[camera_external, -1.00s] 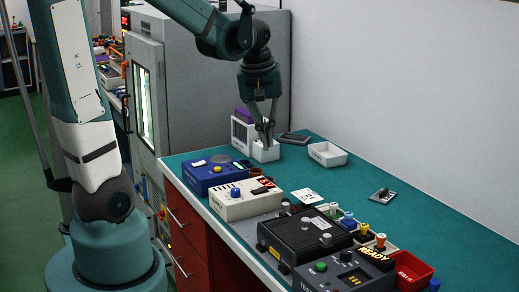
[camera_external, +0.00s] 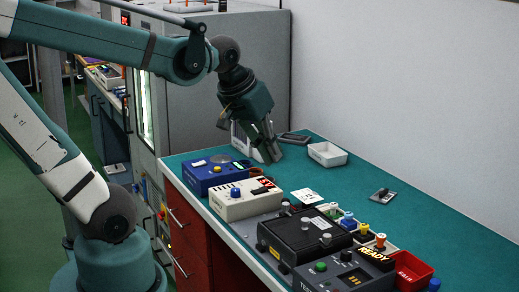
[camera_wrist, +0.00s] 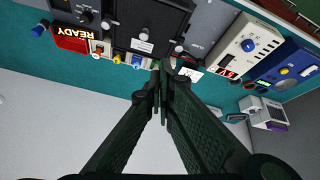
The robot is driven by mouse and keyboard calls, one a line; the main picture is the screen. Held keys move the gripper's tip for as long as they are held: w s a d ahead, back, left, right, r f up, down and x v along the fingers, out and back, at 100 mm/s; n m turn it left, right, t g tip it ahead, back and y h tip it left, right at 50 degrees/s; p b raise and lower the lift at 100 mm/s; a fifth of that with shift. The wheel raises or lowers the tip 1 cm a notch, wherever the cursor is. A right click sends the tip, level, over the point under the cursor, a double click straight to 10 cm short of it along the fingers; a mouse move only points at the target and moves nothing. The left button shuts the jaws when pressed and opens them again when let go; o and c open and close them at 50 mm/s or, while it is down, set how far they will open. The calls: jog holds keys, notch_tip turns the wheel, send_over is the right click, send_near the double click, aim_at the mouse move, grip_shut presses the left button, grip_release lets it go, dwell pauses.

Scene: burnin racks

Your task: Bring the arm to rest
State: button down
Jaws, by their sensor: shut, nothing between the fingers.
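My gripper (camera_external: 272,157) hangs over the far part of the green bench in the external view, pointing down and tilted. Its fingers are together with nothing between them. In the wrist view my gripper (camera_wrist: 162,75) also shows its two long dark fingers meeting at the tips, below the black box. A white upright holder (camera_external: 241,138) is partly hidden behind my gripper. It also shows at the right of the wrist view (camera_wrist: 262,112).
A blue box (camera_external: 213,175), a cream box (camera_external: 245,199) and a black box (camera_external: 305,235) stand along the bench's front. A white tray (camera_external: 327,154) lies right of my gripper. A red bin (camera_external: 413,272) is at the near right. The bench's right middle is mostly clear.

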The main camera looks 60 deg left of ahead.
jog(key=shift+s+d+f+m+t+h+b, duration=0.15)
jog(key=shift+s+d+m+t+b, duration=0.15)
jog(key=shift+s+d+m, duration=0.35)
jog(key=shift+s+d+f+m+t+h+b, duration=0.1)
jog(key=shift+s+d+f+m+t+b, duration=0.15)
jog(key=shift+s+d+m, duration=0.35)
jog(key=shift+s+d+f+m+t+h+b, duration=0.1)
jog(key=shift+s+d+m+t+b, duration=0.3)
jog(key=shift+d, duration=0.45)
jog(key=c, duration=3.2)
grip_release()
jog(key=shift+w, duration=0.1)
